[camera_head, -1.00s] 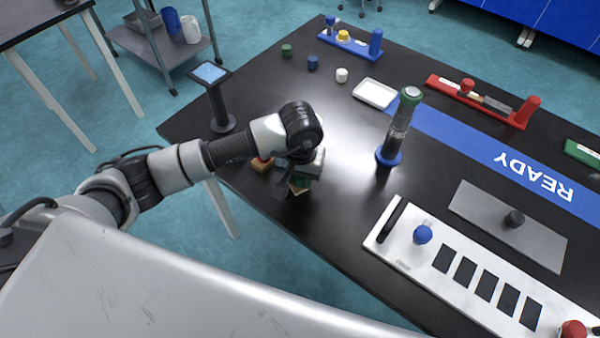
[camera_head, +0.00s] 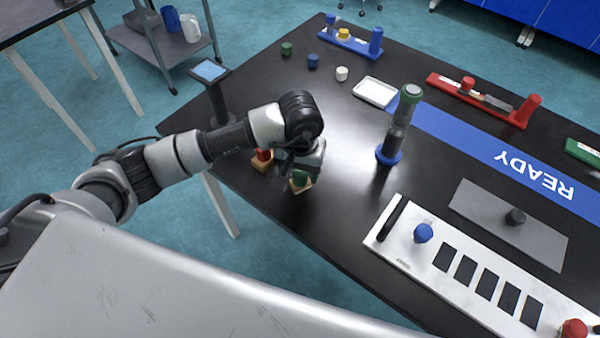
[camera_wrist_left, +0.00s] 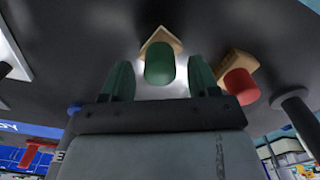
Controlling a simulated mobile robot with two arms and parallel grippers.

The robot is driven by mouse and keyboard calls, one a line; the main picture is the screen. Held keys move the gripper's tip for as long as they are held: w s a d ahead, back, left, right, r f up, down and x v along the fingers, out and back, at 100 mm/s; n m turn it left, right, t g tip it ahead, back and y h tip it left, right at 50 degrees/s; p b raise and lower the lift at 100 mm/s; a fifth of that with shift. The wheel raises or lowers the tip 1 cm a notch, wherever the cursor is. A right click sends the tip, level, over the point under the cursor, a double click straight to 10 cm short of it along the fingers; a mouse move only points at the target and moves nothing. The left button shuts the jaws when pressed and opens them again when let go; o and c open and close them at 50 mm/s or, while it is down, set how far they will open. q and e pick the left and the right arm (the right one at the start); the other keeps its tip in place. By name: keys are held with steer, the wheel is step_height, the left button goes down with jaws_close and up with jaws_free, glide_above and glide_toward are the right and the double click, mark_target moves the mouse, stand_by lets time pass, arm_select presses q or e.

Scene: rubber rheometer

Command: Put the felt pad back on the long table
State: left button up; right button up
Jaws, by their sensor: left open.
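A small tan block with a green knob (camera_head: 300,180) rests on the long black table (camera_head: 345,215) near its front left edge. A similar tan block with a red knob (camera_head: 262,159) sits just to its left. I cannot tell for sure which piece is the felt pad. My left gripper (camera_head: 302,163) is open, close behind the green-knobbed block. In the left wrist view, the green knob (camera_wrist_left: 160,64) shows between the two spread green fingers, with nothing gripped. The red knob (camera_wrist_left: 241,86) is outside the fingers, to the right. My right gripper is not in view.
A tablet stand (camera_head: 213,90) stands at the left table corner. A clear tube on a blue base (camera_head: 390,156) stands upright right of the gripper. A white board with a blue knob (camera_head: 422,233) lies at front right. The table's middle front is clear.

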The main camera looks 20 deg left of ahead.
mark_target(300, 172)
arm_select(q)
step_height(300, 172, up, 10)
steer(key=b, duration=0.1)
steer(key=shift+r, duration=0.1)
stand_by(0.4)
